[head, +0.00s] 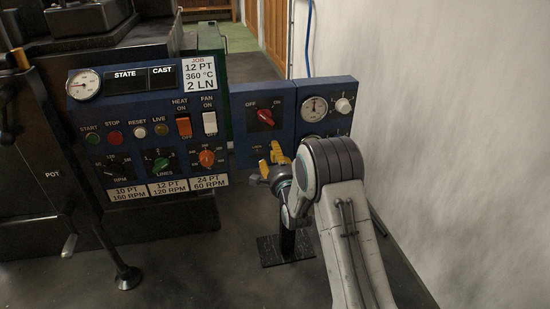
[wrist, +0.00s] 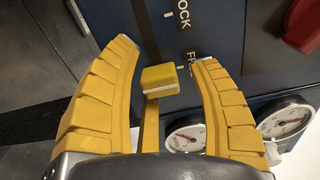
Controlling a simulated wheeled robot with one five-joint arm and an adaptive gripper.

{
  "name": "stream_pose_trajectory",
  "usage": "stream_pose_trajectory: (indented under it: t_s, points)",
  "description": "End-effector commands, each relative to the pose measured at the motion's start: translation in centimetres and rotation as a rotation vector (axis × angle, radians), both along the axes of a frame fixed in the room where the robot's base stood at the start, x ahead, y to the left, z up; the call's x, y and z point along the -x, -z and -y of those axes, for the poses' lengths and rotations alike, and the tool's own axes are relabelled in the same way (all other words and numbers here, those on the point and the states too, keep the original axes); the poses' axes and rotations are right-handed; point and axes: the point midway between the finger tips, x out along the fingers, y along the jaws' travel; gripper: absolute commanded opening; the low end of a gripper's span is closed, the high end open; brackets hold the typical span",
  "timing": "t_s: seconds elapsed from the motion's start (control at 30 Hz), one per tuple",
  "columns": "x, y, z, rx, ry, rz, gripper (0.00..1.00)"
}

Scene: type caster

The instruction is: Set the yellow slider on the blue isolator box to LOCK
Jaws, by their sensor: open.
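The blue isolator box (head: 285,92) carries a red OFF/ON knob (head: 265,117). In the wrist view, the yellow slider (wrist: 160,79) sits between the two spread fingers of my gripper (wrist: 168,52), with a gap on each side. A dark slot (wrist: 146,30) runs up from the slider. White lettering beside it reads partly "OCK" (wrist: 184,22), then "F", with the rest hidden by the right finger. The slider stands nearer the "F" lettering. In the head view, my gripper (head: 270,160) is at the box's lower left, and I cannot make out the slider there.
Round gauges (wrist: 186,132) lie below and right of the fingers in the wrist view. The red knob (wrist: 302,25) is at upper right. In the head view, a larger control panel (head: 150,130) stands left of the box, and a pale wall (head: 440,120) is on the right.

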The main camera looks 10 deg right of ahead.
Motion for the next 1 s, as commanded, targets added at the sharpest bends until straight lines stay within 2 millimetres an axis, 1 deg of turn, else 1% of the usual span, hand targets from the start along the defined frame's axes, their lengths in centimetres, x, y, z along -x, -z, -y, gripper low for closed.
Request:
stream_pose_trajectory:
  t_s: [0.03,0.07,0.7,1.0]
  points:
    - [0.01,0.00,0.00,0.000,0.000,0.000,0.56]
    - [0.01,0.00,0.00,0.000,0.000,0.000,0.58]
    - [0.04,0.09,0.00,0.000,0.000,-0.002,0.01]
    - [0.06,0.21,-0.03,0.000,0.000,-0.005,0.00]
